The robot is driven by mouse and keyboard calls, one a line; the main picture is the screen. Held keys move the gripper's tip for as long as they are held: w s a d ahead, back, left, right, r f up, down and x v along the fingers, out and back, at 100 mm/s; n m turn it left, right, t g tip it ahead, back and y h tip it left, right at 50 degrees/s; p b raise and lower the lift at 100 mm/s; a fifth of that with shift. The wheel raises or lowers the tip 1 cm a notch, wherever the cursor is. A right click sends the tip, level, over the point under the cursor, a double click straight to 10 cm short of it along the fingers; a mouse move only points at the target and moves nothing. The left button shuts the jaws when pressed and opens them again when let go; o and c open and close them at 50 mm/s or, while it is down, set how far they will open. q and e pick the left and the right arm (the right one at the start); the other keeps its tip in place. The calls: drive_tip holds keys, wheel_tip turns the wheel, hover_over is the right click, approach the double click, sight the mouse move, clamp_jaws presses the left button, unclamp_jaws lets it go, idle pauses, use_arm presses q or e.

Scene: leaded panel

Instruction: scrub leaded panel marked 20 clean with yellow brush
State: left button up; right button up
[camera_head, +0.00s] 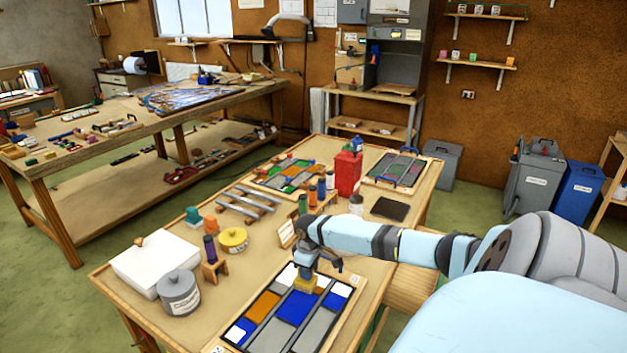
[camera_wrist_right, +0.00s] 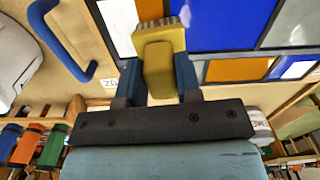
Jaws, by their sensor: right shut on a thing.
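The leaded panel (camera_head: 279,338) lies flat at the near edge of the table, with blue, orange, grey and white panes in a dark frame. It also shows at the top of the right wrist view (camera_wrist_right: 228,24). My right gripper (camera_head: 305,268) is shut on the yellow brush (camera_head: 305,284), over the panel's far part. In the right wrist view the brush (camera_wrist_right: 158,68) sits between the blue fingers, bristles toward the panes. I cannot tell whether the bristles touch the glass. My left gripper is not in view.
A red can (camera_head: 347,172) and other panels lie farther back. A blue handle (camera_wrist_right: 62,42) shows in the right wrist view.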

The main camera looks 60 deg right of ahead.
drive_tip(key=shift+w, duration=0.1)
drive_tip(key=shift+w+a+f+b, duration=0.1)
drive_tip(key=shift+w+b, duration=0.6)
drive_tip(key=shift+w, duration=0.65)
drive_tip(key=shift+w+a+b, duration=0.15)
drive_tip(key=shift+w+b, duration=0.15)
drive_tip(key=shift+w, duration=1.2)
drive_tip(key=shift+w, duration=0.1)
drive_tip(key=shift+w+a+b, duration=0.1)
drive_tip(key=shift+w+b, duration=0.35)
drive_tip(key=shift+w, duration=1)
